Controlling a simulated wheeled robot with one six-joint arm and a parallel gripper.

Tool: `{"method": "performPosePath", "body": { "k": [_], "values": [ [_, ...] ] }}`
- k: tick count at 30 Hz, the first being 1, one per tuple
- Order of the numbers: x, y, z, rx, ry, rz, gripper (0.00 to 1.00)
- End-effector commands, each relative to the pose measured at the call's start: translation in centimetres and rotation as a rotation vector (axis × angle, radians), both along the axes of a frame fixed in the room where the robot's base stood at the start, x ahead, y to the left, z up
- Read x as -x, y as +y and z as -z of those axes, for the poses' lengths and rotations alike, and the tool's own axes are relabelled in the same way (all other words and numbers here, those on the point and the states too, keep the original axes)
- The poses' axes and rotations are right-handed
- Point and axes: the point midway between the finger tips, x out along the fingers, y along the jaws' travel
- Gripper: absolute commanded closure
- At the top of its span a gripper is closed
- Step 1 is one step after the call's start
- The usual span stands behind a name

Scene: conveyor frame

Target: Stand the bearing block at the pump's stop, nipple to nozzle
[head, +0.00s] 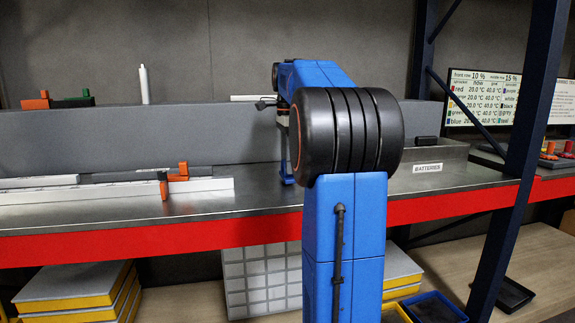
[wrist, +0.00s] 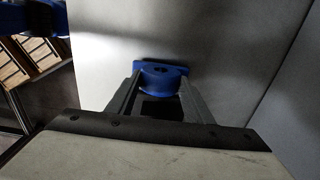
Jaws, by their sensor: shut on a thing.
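In the wrist view my gripper (wrist: 160,92) is shut on a blue block with a round hole (wrist: 160,74), which I take to be the bearing block. The block sits between the two dark fingers, with a flat blue flange behind its round part. I cannot make out a nipple on it. In the head view my blue arm and its black joint hide most of the gripper. I cannot clearly identify the pump, its stop or its nozzle in either view.
A metal shelf (head: 255,208) with a red front edge carries white rails (head: 110,190) with orange pieces at left. A bin labelled BATTERIES (head: 440,153) stands at right, near a dark blue upright (head: 520,160). A white post (head: 144,85) stands behind a grey panel.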

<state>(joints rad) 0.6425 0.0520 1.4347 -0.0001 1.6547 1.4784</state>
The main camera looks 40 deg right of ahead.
Motion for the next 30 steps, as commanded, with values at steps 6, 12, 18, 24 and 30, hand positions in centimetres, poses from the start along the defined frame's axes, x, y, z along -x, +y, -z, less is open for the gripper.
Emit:
{"method": "performPosePath", "body": {
  "k": [6, 12, 18, 24, 30],
  "values": [
    [0.03, 0.02, 0.94, 0.001, -0.001, 0.000, 0.98],
    [0.02, 0.01, 0.95, 0.001, -0.001, 0.000, 0.98],
    [0.01, 0.01, 1.21, 0.000, 0.000, 0.000, 0.35],
    [0.01, 0.01, 1.20, 0.000, 0.000, 0.000, 0.35],
    [-0.02, -0.01, 0.59, 0.001, -0.001, 0.000, 0.35]
  ]
}}
